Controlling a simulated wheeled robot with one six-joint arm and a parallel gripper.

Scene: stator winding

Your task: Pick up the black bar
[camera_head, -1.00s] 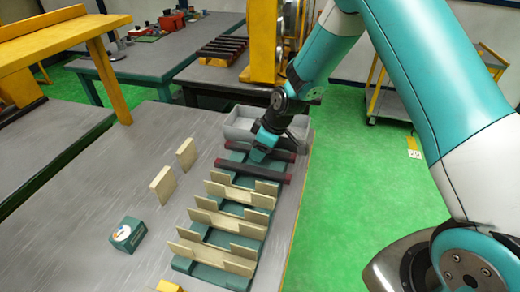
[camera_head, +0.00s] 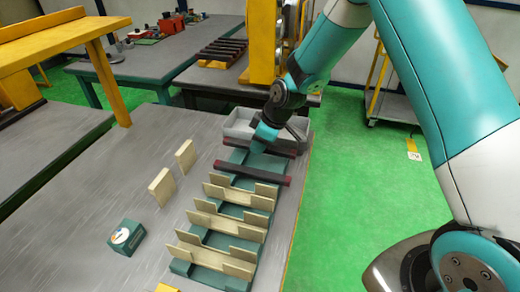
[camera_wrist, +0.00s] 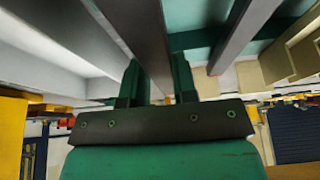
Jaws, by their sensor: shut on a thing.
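The black bar (camera_head: 287,152) with dark red ends lies across the far end of the green rack (camera_head: 180,266), just in front of the grey bin. My gripper (camera_head: 256,149) is shut on its middle from above. In the wrist view the bar (camera_wrist: 146,40) runs between the two green fingers (camera_wrist: 157,85) of my gripper. A second black bar (camera_head: 253,173) with red ends lies nearer on the rack, apart from my gripper. I cannot tell how much gap there is under the held bar.
The grey bin (camera_head: 240,124) stands right behind the held bar. Several beige plates (camera_head: 232,224) stand nearer on the rack. Two loose beige plates (camera_head: 162,187) and a green box (camera_head: 127,236) are on the table's left. The table's middle left is clear.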

